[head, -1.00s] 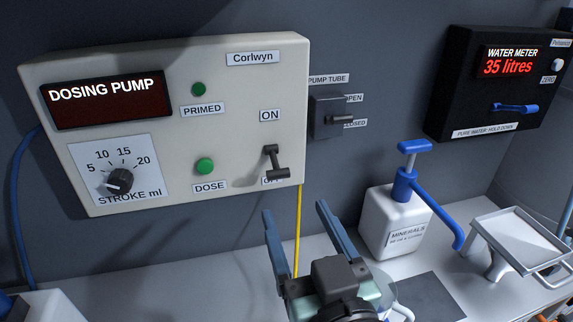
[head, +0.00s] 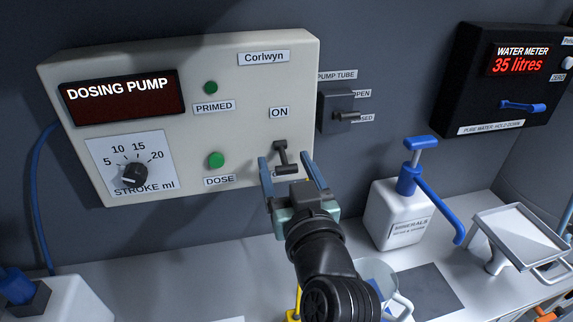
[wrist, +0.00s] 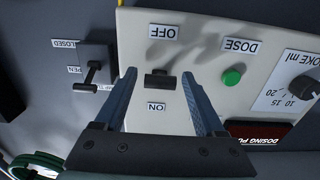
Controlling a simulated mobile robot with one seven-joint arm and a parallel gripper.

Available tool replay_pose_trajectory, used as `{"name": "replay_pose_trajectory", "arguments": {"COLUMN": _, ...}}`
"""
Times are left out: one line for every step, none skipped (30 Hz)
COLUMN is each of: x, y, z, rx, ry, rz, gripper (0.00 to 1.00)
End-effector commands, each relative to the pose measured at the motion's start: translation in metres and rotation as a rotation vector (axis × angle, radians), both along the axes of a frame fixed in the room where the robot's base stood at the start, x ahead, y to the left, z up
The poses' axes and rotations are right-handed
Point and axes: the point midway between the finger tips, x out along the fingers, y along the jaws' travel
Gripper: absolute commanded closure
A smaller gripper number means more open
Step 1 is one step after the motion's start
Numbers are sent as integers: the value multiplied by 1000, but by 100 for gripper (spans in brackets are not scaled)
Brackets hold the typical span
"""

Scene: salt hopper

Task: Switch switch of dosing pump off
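The dosing pump (head: 232,75) is a cream wall panel. Its switch (head: 282,156) is a dark lever with a crossbar at the lower right, below the ON label (head: 280,112). The lever's end appears low, over the mostly hidden OFF label; I cannot tell which setting it is in. In the wrist view, which is upside down, the switch (wrist: 160,79) lies between the OFF label (wrist: 167,31) and the ON label (wrist: 156,107). My gripper (head: 286,158) is open and empty. Its fingers appear on either side of the lever, with no clear contact; they also flank it in the wrist view (wrist: 159,75).
A pump tube valve (head: 337,113) sticks out just right of the panel. The green DOSE button (head: 216,160) and the stroke knob (head: 134,174) are to the left. A white minerals bottle (head: 398,214) and a tray (head: 520,236) stand on the counter (head: 180,275).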

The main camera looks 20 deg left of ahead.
Motion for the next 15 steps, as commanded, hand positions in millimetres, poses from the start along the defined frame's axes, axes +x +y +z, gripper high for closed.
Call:
{"name": "replay_pose_trajectory", "arguments": {"x": 0, "y": 0, "z": 0, "rx": 0, "ry": 0, "rz": 0, "gripper": 38}}
{"name": "replay_pose_trajectory", "arguments": {"x": 0, "y": 0, "z": 0, "rx": 0, "ry": 0, "rz": 0, "gripper": 44}}
{"name": "replay_pose_trajectory", "arguments": {"x": 0, "y": 0, "z": 0, "rx": 0, "ry": 0, "rz": 0, "gripper": 51}}
{"name": "replay_pose_trajectory", "arguments": {"x": 0, "y": 0, "z": 0, "rx": 0, "ry": 0, "rz": 0, "gripper": 56}}
{"name": "replay_pose_trajectory", "arguments": {"x": 0, "y": 0, "z": 0, "rx": 0, "ry": 0, "rz": 0, "gripper": 62}}
{"name": "replay_pose_trajectory", "arguments": {"x": 0, "y": 0, "z": 0, "rx": 0, "ry": 0, "rz": 0, "gripper": 69}}
{"name": "replay_pose_trajectory", "arguments": {"x": 0, "y": 0, "z": 0, "rx": 0, "ry": 0, "rz": 0, "gripper": 74}}
{"name": "replay_pose_trajectory", "arguments": {"x": 0, "y": 0, "z": 0, "rx": 0, "ry": 0, "rz": 0, "gripper": 80}}
{"name": "replay_pose_trajectory", "arguments": {"x": 0, "y": 0, "z": 0, "rx": 0, "ry": 0, "rz": 0, "gripper": 87}}
{"name": "replay_pose_trajectory", "arguments": {"x": 0, "y": 0, "z": 0, "rx": 0, "ry": 0, "rz": 0, "gripper": 92}}
{"name": "replay_pose_trajectory", "arguments": {"x": 0, "y": 0, "z": 0, "rx": 0, "ry": 0, "rz": 0, "gripper": 98}}
{"name": "replay_pose_trajectory", "arguments": {"x": 0, "y": 0, "z": 0, "rx": 0, "ry": 0, "rz": 0, "gripper": 100}}
{"name": "replay_pose_trajectory", "arguments": {"x": 0, "y": 0, "z": 0, "rx": 0, "ry": 0, "rz": 0, "gripper": 100}}
{"name": "replay_pose_trajectory", "arguments": {"x": 0, "y": 0, "z": 0, "rx": 0, "ry": 0, "rz": 0, "gripper": 100}}
{"name": "replay_pose_trajectory", "arguments": {"x": 0, "y": 0, "z": 0, "rx": 0, "ry": 0, "rz": 0, "gripper": 100}}
